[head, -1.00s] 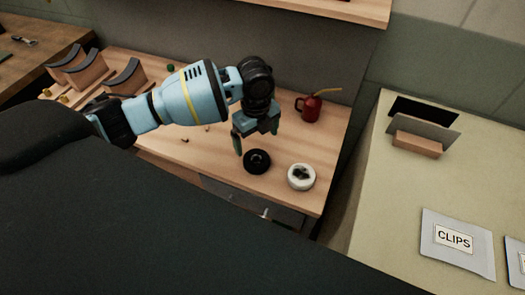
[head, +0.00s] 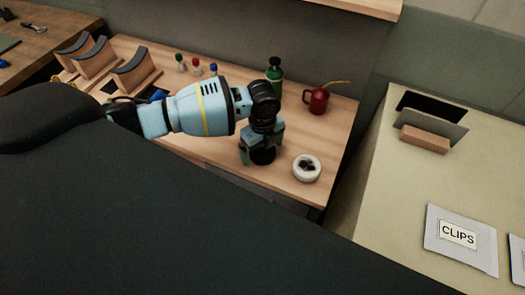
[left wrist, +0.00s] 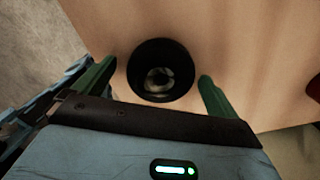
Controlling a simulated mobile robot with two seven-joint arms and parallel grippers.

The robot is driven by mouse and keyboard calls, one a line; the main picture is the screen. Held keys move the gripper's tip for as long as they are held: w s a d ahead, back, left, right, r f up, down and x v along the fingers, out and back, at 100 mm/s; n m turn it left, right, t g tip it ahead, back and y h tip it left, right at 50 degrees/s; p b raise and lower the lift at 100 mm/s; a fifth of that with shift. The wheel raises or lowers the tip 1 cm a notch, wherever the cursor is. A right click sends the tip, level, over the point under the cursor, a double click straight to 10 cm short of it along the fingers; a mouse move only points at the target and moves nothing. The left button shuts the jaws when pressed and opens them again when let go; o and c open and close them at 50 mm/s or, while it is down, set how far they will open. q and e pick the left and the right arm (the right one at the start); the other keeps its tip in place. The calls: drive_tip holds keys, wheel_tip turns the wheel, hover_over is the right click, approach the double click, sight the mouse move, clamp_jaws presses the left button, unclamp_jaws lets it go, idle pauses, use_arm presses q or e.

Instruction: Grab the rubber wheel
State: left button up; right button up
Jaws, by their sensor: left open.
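The rubber wheel is a black ring with a pale, shiny centre. In the left wrist view the wheel (left wrist: 160,52) lies on the wood bench top between the two green fingers of my left gripper (left wrist: 158,82), with a gap on each side. In the head view my left gripper (head: 262,156) points down over the wheel (head: 263,157), which is partly hidden by the fingers. The left gripper is open and holds nothing. My right gripper is not in view.
A white round dish (head: 306,168) with dark bits stands just right of the wheel. A red oil can (head: 317,100) and a green bottle (head: 275,74) stand behind. Curved-top wooden blocks (head: 136,72) are at the left. The bench's front edge is close.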

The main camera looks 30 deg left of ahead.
sight(263, 149)
use_arm(q)
drive_tip(key=shift+f, duration=0.1)
drive_tip(key=c, duration=1.2)
drive_tip(key=shift+c, duration=0.2)
drive_tip(key=shift+r, duration=0.2)
drive_tip(key=shift+w+r, duration=0.1)
drive_tip(key=shift+r, duration=0.45)
wheel_tip(263, 149, up, 2)
drive_tip(key=shift+r, duration=0.2)
drive_tip(key=s+a, duration=0.2)
drive_tip(key=s, duration=0.5)
drive_tip(key=s+a+r, duration=0.1)
drive_tip(key=s+a, duration=0.1)
drive_tip(key=s, duration=0.6)
drive_tip(key=shift+s+a+p, duration=0.2)
drive_tip(key=shift+a+p, duration=0.2)
drive_tip(key=shift+p, duration=0.05)
